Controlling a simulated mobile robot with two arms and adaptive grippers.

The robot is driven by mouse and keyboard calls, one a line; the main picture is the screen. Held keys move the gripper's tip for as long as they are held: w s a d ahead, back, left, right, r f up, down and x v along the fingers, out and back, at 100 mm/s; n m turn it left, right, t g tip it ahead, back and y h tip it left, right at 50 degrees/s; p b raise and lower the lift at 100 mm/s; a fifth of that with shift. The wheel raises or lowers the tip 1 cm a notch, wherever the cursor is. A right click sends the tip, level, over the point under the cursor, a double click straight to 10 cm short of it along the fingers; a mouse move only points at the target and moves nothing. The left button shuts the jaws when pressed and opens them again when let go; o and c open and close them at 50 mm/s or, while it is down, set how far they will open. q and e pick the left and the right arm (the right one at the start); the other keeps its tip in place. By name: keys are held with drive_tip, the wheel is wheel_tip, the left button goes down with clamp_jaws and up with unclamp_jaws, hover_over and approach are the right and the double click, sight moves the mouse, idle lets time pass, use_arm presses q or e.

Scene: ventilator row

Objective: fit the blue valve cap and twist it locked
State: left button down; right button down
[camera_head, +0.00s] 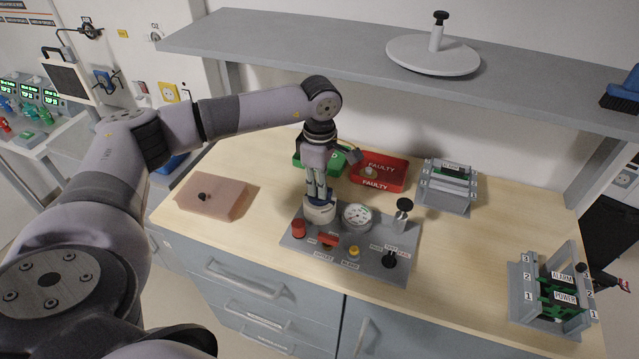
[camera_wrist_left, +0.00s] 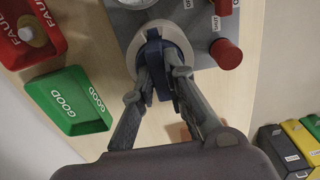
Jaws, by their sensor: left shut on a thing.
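The blue valve cap (camera_head: 319,197) sits at the top of a pale round fitting (camera_head: 319,214) at the back left of the grey panel (camera_head: 375,261). My left gripper (camera_head: 318,192) points down from above and is shut on the cap. In the left wrist view the fingers of my left gripper (camera_wrist_left: 160,78) close on the blue cap (camera_wrist_left: 157,50), with the pale fitting around or under it. I cannot tell whether the cap is fully seated or locked. My right gripper is not in view.
The panel also bears a gauge (camera_head: 357,217), a red knob (camera_head: 299,228), a yellow button (camera_head: 353,251) and black-topped controls. Behind it are a green GOOD tray (camera_head: 335,160) and a red FAULTY tray (camera_head: 390,172). A pinkish block (camera_head: 215,196) lies left. A grey shelf (camera_head: 300,45) hangs above.

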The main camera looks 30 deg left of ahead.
use_arm(q)
drive_tip(key=m+b, duration=0.1)
drive_tip(key=m, duration=0.2)
drive_tip(key=shift+f+b, duration=0.1)
drive_tip(key=shift+b, duration=0.2)
drive_tip(key=shift+m, duration=0.8)
drive_tip(key=shift+m+b, duration=0.85)
drive_tip(key=shift+m, duration=1.45)
drive_tip(key=shift+b, duration=0.45)
